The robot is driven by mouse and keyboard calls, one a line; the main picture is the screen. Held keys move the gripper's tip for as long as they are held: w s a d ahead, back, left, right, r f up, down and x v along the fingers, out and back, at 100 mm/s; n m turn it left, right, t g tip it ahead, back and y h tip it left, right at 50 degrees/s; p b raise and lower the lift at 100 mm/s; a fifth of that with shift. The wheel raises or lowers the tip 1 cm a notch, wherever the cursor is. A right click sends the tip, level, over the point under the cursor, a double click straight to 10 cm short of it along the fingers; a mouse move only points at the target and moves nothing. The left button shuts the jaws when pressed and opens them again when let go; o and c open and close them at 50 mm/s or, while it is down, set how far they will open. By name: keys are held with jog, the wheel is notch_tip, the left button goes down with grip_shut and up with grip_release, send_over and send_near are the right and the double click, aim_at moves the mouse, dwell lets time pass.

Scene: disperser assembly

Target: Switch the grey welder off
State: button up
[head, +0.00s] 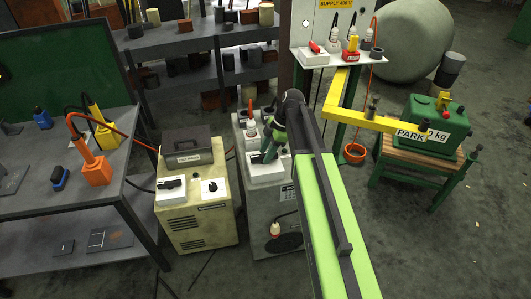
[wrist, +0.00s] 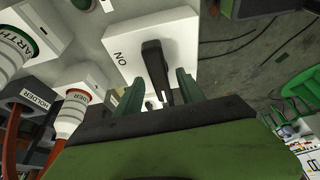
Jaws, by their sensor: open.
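The grey welder (head: 262,204) stands on the floor in the middle of the head view, with a white switch box (head: 262,174) on it. In the wrist view the white switch box (wrist: 180,32) carries an upside-down "ON" label and a black switch handle (wrist: 153,60). My gripper (head: 270,148) is over the switch box. In the wrist view the fingers of my gripper (wrist: 160,88) are apart, one on each side of the handle. I cannot tell whether either finger touches it. My arm and gripper hide part of the welder in the head view.
A cream welder (head: 195,195) with its own switch stands close on the left. Cable plugs labelled "EARTH" (wrist: 15,45) and "HOLDER" (wrist: 35,98) sit beside the switch box.

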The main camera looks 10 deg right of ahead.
jog(key=p+v, duration=1.5)
jog(key=v, duration=0.2)
jog(key=shift+d, duration=0.1)
